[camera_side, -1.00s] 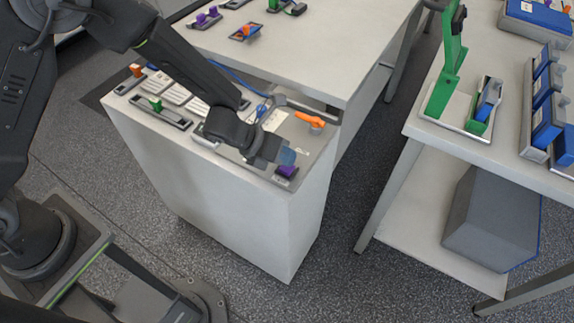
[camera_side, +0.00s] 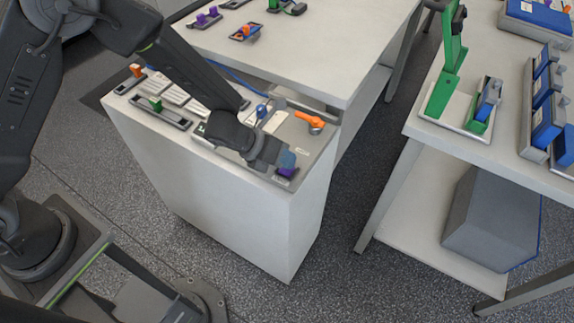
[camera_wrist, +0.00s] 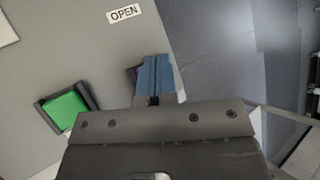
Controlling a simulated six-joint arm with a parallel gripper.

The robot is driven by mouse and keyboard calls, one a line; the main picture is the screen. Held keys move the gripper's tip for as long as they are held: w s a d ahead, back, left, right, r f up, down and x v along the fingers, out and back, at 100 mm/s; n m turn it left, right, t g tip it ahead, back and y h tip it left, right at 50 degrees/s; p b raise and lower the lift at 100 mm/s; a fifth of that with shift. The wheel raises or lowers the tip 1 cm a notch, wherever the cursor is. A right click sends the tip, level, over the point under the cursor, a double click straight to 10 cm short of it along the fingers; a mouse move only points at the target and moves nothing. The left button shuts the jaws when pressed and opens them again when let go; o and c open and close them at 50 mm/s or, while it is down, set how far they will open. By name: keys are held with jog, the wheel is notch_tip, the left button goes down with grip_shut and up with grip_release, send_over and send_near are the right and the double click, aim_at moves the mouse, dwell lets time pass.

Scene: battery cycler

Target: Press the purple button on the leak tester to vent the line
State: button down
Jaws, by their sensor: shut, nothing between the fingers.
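The purple button (camera_side: 287,172) sits in a dark holder at the front right corner of the panel on the white cabinet. My gripper (camera_side: 287,159) is shut and empty, with its bluish fingertips right above the button and covering part of it. I cannot tell from the side view whether they touch. In the wrist view, the shut blue fingers (camera_wrist: 156,76) hide the button, and only a dark edge of its holder (camera_wrist: 131,73) shows beside them.
An orange handle (camera_side: 309,120) and a blue knob (camera_side: 261,110) stand on the panel behind my gripper. A green button (camera_wrist: 68,108) and an "OPEN" label (camera_wrist: 124,13) show in the wrist view. The cabinet edge drops to the floor just past the fingers.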

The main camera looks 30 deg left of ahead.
jog(key=shift+r, duration=0.95)
jog(key=shift+r, duration=2.5)
